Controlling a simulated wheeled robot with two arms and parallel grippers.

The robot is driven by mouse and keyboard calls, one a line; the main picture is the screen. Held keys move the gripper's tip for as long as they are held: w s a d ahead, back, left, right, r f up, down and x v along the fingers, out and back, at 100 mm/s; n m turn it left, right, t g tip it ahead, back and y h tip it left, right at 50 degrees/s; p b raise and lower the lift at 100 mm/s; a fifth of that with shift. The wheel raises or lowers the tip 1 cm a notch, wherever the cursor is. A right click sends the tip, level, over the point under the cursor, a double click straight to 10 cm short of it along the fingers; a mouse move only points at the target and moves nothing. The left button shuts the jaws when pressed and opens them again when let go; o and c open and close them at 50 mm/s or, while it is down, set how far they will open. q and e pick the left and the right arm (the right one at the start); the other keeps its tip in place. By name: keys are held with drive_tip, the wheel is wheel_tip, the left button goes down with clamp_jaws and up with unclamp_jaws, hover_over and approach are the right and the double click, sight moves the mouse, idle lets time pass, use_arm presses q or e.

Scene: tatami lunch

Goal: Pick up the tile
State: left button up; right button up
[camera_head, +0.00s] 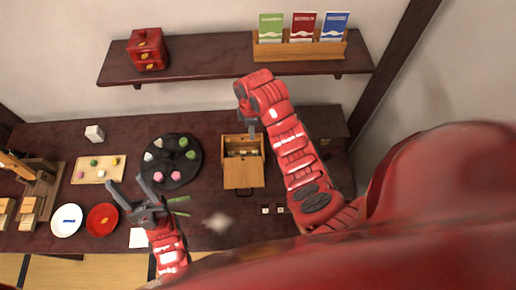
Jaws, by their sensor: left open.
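My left gripper (128,181) is open and empty, fingers pointing away from me, between the wooden board and the round black tray, well left of these pieces. My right gripper (251,126) is at the back edge of an open wooden box (228,143); whether its fingers are apart does not show clearly. Pale items lie in the box.
A black round tray (172,140) holds several sweets. A wooden board (82,176), a white plate (67,220), a red plate (102,219) and a white square (138,238) are at left. A blurred pale object (218,223) is near the front edge. A shelf (200,60) runs above.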

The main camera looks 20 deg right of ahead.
wheel_tip(320, 180, down, 10)
drive_tip(key=b, duration=0.7)
drive_tip(key=shift+f+b, duration=0.8)
drive_tip(key=shift+d+f+b, duration=0.2)
drive_tip(key=shift+f+b, duration=0.2)
drive_tip(key=shift+f, duration=0.15)
wheel_tip(320, 180, down, 2)
drive_tip(key=shift+d+f+p, duration=0.1)
drive_tip(key=shift+f+p, duration=0.05)
drive_tip(key=shift+p, duration=1.05)
drive_tip(key=shift+w+f, duration=0.1)
drive_tip(key=shift+f, duration=0.4)
clamp_jaws()
